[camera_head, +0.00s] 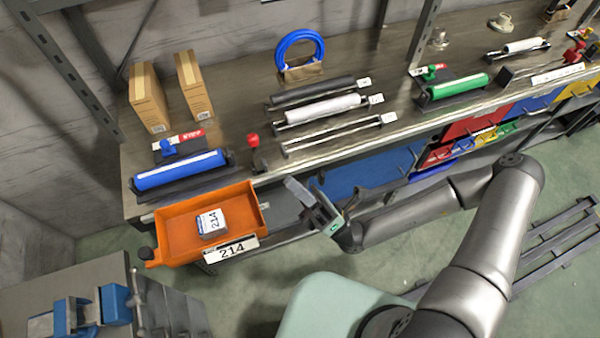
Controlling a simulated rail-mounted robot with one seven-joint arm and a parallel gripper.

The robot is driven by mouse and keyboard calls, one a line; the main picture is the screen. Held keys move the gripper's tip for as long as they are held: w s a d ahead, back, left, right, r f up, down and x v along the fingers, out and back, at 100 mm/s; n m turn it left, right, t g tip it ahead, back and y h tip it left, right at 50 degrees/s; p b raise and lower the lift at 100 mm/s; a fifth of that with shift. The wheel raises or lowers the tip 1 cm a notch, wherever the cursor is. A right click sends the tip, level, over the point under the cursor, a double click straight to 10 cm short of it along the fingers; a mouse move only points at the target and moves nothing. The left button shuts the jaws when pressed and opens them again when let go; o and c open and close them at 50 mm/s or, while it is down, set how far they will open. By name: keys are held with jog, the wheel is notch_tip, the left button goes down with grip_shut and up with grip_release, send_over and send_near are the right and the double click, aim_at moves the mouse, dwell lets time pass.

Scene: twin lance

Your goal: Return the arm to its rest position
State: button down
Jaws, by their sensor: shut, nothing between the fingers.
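My gripper (313,203) is at the middle of the view, in front of the workbench's front edge. It is shut and holds nothing. My arm stretches from the lower right toward the left to reach it. To the left of my gripper is an open orange drawer (177,238) with a plate reading 214. A small box (211,223) labelled 214 lies inside the drawer, apart from my gripper.
The workbench (240,145) carries a blue roller (180,170), a white roller (323,109), a green roller (458,86), cardboard boxes (148,98) and a blue ring (299,50). A blue vise (90,312) stands lower left. Colored bins (470,124) sit under the bench.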

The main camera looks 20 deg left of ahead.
jog(key=s+d+f+n+g+h, duration=0.25)
jog(key=d+n+g+h, duration=0.35)
jog(key=n+h, duration=0.45)
jog(key=s+d+f+n+g+h, duration=0.25)
jog(key=d+n+g+h, duration=0.3)
jog(key=n+h, duration=0.45)
jog(key=w+d+r+n+t+h, duration=0.3)
jog(key=d+r+t, duration=0.3)
jog(key=d, duration=0.2)
jog(key=w+d+r+n+t+h, duration=0.3)
jog(key=d+r+n+t+h, duration=0.1)
jog(key=d, duration=0.4)
jog(key=shift+w+r+t, duration=0.3)
jog(key=shift+r+t, duration=0.6)
jog(key=shift+t, duration=0.35)
